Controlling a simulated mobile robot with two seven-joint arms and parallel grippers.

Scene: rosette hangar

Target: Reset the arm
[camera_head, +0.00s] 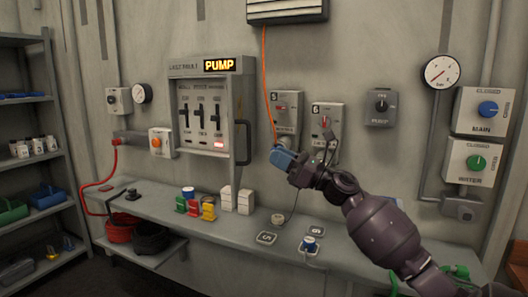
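My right arm comes in from the lower right, and its gripper (297,171) is raised in front of the wall, below the left one of two switch panels (287,108). A blue plug-like piece (283,157) is at the fingertips and looks gripped, though the fingers partly hide it. An orange cable (265,75) hangs down the wall to just above this piece; I cannot tell whether they join. A thin dark cord runs down from the gripper toward the shelf. My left gripper is out of view.
A long grey shelf (150,196) below holds coloured blocks, white blocks, marked plates and a blue-topped piece (310,244). A breaker box (212,65) labelled PUMP, a gauge (441,72) and valve panels (484,110) are on the wall. A storage rack stands left.

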